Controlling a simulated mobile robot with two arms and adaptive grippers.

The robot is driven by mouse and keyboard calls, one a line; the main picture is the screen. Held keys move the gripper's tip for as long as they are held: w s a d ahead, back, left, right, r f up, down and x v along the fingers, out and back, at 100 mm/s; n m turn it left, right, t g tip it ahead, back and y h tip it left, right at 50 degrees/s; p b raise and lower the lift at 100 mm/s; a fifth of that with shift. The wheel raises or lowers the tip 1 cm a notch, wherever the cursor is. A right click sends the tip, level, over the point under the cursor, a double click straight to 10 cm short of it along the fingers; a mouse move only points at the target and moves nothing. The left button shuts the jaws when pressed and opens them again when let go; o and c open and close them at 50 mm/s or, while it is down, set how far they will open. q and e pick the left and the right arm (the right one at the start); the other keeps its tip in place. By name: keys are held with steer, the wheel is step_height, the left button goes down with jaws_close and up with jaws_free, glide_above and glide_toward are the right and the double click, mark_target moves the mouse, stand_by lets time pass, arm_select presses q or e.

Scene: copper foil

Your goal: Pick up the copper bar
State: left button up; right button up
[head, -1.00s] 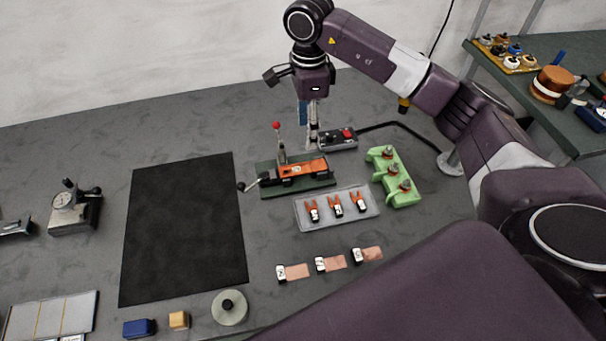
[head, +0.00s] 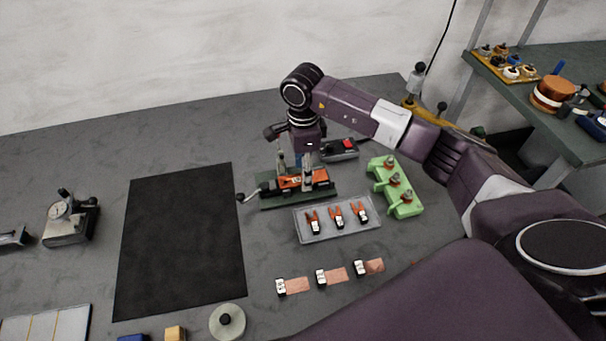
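An orange-copper bar-like piece (head: 290,182) lies on a dark green fixture (head: 325,190) with a crank at its left end. Three flat copper strips with white numbered tags lie in a row nearer me: a left one (head: 297,285), a middle one (head: 336,274) and a right one (head: 374,266). I cannot tell for certain which of these is the copper bar. My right gripper (head: 307,180) points down at the fixture, its fingertips at or just above the orange piece. Whether it is open or shut is too small to see. My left gripper is out of view.
A clear tray (head: 336,237) with several orange-handled tools sits in front of the fixture. A green stand (head: 392,180) is to its right, a control box with a red button (head: 340,149) behind it. A black mat (head: 180,240) lies bare at left.

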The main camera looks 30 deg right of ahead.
steer(key=shift+f, duration=0.25)
jaws_close()
steer(key=shift+r, duration=0.1)
